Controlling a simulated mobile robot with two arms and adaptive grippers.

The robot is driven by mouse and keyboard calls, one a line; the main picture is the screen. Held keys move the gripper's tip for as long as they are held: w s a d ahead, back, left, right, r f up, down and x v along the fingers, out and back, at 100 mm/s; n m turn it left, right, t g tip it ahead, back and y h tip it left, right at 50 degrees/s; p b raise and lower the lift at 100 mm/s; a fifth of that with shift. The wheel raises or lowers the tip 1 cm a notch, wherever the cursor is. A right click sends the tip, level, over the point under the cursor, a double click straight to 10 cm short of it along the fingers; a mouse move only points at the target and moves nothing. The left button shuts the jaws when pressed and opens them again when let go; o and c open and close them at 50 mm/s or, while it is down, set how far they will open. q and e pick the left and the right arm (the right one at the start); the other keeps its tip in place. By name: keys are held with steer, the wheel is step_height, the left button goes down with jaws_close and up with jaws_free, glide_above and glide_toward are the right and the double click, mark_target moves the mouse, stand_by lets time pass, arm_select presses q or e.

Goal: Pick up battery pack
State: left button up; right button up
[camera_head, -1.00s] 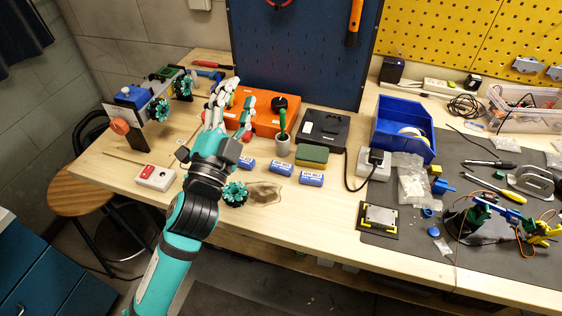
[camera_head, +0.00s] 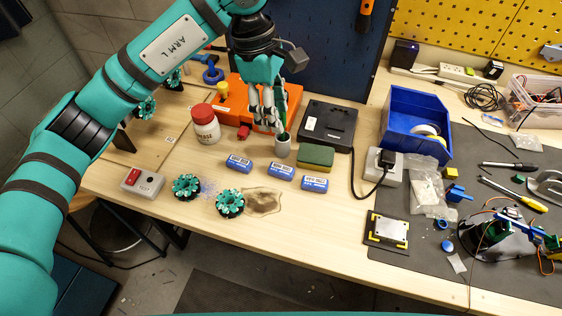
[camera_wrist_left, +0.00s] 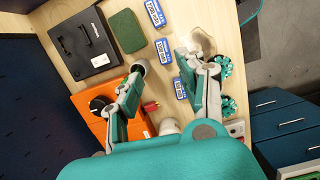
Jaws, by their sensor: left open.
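Three blue battery packs with white labels lie on the wooden bench: a left one (camera_head: 239,163), a middle one (camera_head: 281,171) and a right one (camera_head: 315,184). They also show in the left wrist view, in a column at the upper middle (camera_wrist_left: 164,51). My left gripper (camera_head: 268,122) points down, open and empty, above and behind the packs, by the orange case and grey cup. In the left wrist view its spread fingers (camera_wrist_left: 159,72) reach toward the packs without touching them. My right gripper is in neither view.
A grey cup (camera_head: 282,147) stands close to the left fingers. A green-yellow sponge (camera_head: 315,157), black case (camera_head: 327,124), orange case (camera_head: 232,101), red-lidded jar (camera_head: 206,128) and teal wheels (camera_head: 230,203) surround the packs. The bench's front edge is fairly clear.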

arm_select(q)
steer(key=p, duration=0.4)
glide_above(281, 169)
steer(key=shift+y, duration=0.3)
steer(key=f, duration=1.1)
steer(key=shift+w+a+f, duration=0.1)
steer(key=shift+a+f, duration=0.1)
steer(key=shift+f, duration=0.45)
step_height(281, 169, down, 4)
steer(key=shift+d+r+p, duration=0.1)
steer(key=shift+r+p, duration=0.1)
steer(key=shift+p, duration=0.9)
steer(key=shift+d+f, duration=0.1)
steer(key=shift+f, duration=0.4)
jaws_close()
